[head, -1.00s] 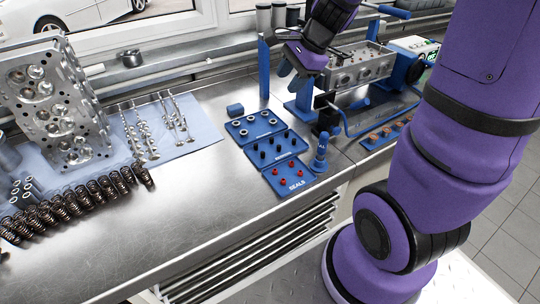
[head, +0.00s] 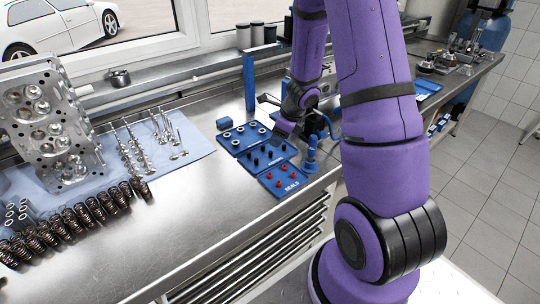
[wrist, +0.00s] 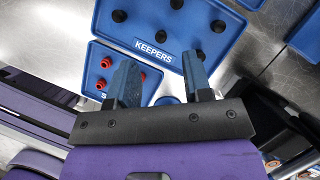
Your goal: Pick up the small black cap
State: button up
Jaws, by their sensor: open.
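Several small black caps (head: 256,162) stand on the middle blue tray. In the wrist view they show as dark round caps, one at the upper left (wrist: 120,16) and one at the right (wrist: 218,26) of the tray labelled KEEPERS (wrist: 150,32). My gripper (wrist: 160,72) is open, with its two blue fingers apart at the label edge of this tray and nothing seen between them. In the head view my gripper (head: 286,129) hangs at the right side of the trays. A cap near the right finger is partly hidden.
The SEALS tray (head: 268,184) with red caps adjoins in front, and a tray of metal rings (head: 229,137) behind. A blue upright tool (head: 311,156) stands close on the right.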

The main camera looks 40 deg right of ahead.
aim_at(271, 152)
jog(key=shift+s+d+x, duration=0.1)
jog(key=shift+s+x, duration=0.05)
jog(key=shift+x, duration=1.6)
jog(key=shift+s+d+x, duration=0.1)
jog(key=shift+d+x, duration=0.05)
jog(key=shift+x, duration=1.6)
jog(key=shift+f, duration=0.1)
grip_shut()
